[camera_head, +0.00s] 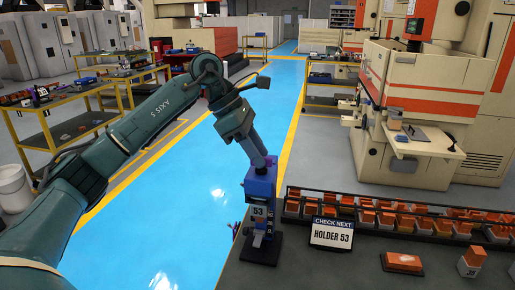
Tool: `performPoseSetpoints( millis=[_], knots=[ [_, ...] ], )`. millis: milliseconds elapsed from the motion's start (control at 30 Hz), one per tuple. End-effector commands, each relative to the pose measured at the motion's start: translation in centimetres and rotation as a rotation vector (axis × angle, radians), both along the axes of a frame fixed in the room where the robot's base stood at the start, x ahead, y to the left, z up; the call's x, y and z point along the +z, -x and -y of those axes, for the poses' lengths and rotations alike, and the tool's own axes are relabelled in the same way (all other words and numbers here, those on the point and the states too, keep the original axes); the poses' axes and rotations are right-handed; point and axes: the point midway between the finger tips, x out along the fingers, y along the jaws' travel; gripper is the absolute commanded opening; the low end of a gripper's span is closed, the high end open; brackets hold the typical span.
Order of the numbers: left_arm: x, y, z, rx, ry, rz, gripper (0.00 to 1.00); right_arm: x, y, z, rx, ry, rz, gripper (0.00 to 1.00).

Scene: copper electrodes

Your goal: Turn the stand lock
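A stand with a black base (261,250) is on the dark table, just right of the blue floor lane. I cannot make out the stand lock clearly; small grey parts show below the label. My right gripper is out of view.
A sign reading CHECK NEXT HOLDER 53 (331,234) stands right of the stand. Behind it runs a black rack (365,228) of orange pieces. An orange block on a dark tray (403,262) and a piece labelled 38 (471,262) lie further right. The table edge is close on the stand's left.

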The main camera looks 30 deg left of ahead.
Motion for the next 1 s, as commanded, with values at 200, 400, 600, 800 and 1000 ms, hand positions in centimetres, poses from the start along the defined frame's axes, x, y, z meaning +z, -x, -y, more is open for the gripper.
performPoseSetpoints(
  millis=[200, 400, 600, 800, 1000],
  knots=[
    [1.1, 0.0, 0.0, 0.001, 0.000, 0.001, 0.33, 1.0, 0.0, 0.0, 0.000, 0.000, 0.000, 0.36],
    [3.2, 0.0, 0.0, 0.001, 0.000, 0.001, 0.33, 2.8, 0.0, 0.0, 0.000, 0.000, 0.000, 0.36],
    [4.9, -0.1, 0.0, 0.000, 0.000, 0.002, 0.33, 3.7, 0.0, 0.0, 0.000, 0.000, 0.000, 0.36],
    [6.1, 0.0, 0.0, 0.001, 0.000, 0.000, 0.33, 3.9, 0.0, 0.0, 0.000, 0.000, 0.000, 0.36],
    [6.0, 0.0, 0.0, 0.001, 0.000, 0.000, 0.33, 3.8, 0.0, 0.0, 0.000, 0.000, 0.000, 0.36]
  ],
)
